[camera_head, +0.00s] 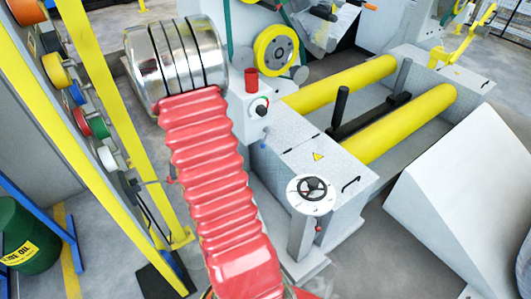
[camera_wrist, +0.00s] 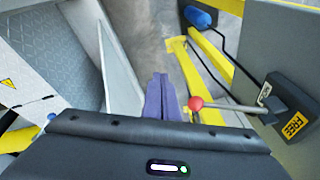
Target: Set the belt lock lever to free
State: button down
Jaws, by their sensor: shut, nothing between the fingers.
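The belt lock lever (camera_wrist: 232,106) is a thin grey rod with a red ball knob (camera_wrist: 196,103). In the wrist view it reaches left from a dark pivot block, and a yellow FREE label (camera_wrist: 295,125) sits just below the block. The red knob also shows in the head view (camera_head: 171,180), just left of the red arm bellows. My gripper (camera_wrist: 160,78) has two purplish fingers close together and empty. In the wrist view they stand just left of the knob, with a small gap. The head view does not show the fingers.
A blue handle (camera_wrist: 200,18) on a bent dark rod lies beyond the lever. Yellow posts (camera_head: 105,110) and a rack of coloured rolls (camera_head: 55,70) stand at the left. A grey machine with a handwheel (camera_head: 312,188) and yellow rollers (camera_head: 400,120) stands at the right.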

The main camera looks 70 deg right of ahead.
jog(key=s+a+r+n+t, duration=0.1)
jog(key=s+a+r+n, duration=0.2)
jog(key=a+r, duration=0.7)
jog(key=s+a+r+n+t+y, duration=0.1)
jog(key=s+a+r+n, duration=0.3)
jog(key=a+r, duration=0.6)
jog(key=s+a+r+n, duration=0.4)
jog(key=a+r, duration=0.6)
jog(key=a, duration=0.2)
jog(key=shift+a+r+t, duration=0.2)
jog(key=shift+r+t, duration=0.15)
jog(key=shift+t, duration=0.05)
jog(key=shift+s, duration=0.1)
